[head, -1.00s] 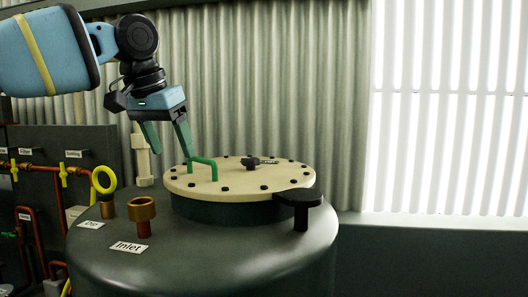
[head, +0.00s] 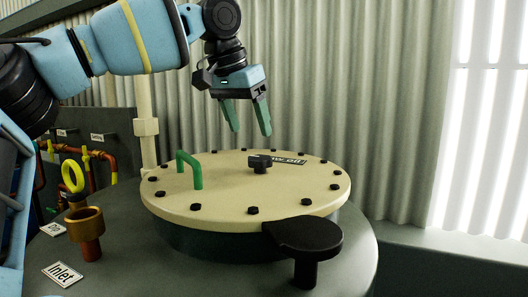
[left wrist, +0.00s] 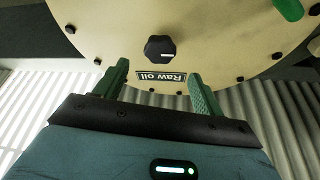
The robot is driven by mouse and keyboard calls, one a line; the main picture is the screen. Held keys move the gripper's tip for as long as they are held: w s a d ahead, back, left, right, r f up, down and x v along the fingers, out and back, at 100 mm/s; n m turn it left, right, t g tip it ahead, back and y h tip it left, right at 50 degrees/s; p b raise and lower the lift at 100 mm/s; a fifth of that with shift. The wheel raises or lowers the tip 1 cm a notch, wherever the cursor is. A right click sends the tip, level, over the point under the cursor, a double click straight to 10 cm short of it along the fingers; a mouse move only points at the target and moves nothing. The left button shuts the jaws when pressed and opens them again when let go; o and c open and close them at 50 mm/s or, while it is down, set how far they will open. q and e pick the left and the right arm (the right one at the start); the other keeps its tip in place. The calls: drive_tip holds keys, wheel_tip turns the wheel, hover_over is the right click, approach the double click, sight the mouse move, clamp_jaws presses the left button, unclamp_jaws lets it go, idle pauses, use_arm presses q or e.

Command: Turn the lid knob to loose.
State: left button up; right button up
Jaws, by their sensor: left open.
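The lid knob (head: 260,164) is a small black knob on the cream round lid (head: 225,200), beside a label reading "Raw oil". It also shows in the left wrist view (left wrist: 160,49) as a dark many-sided knob with a pale line on its face, beyond the fingertips. My left gripper (head: 252,133) points down above the lid, a little behind and above the knob, apart from it. Its two green fingers are spread with nothing between them; they also show in the left wrist view (left wrist: 158,72). My right gripper is not in view.
A green handle (head: 190,168) stands on the lid left of the knob. Black bolts ring the rim. A black round-topped post (head: 305,238) stands at the lid's front right. A brass fitting (head: 86,224) and a yellow ring (head: 73,176) stand at left.

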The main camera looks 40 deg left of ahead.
sight(259, 157)
use_arm(q)
drive_tip(key=x, duration=0.8)
drive_tip(key=shift+r, duration=0.1)
drive_tip(key=c, duration=1)
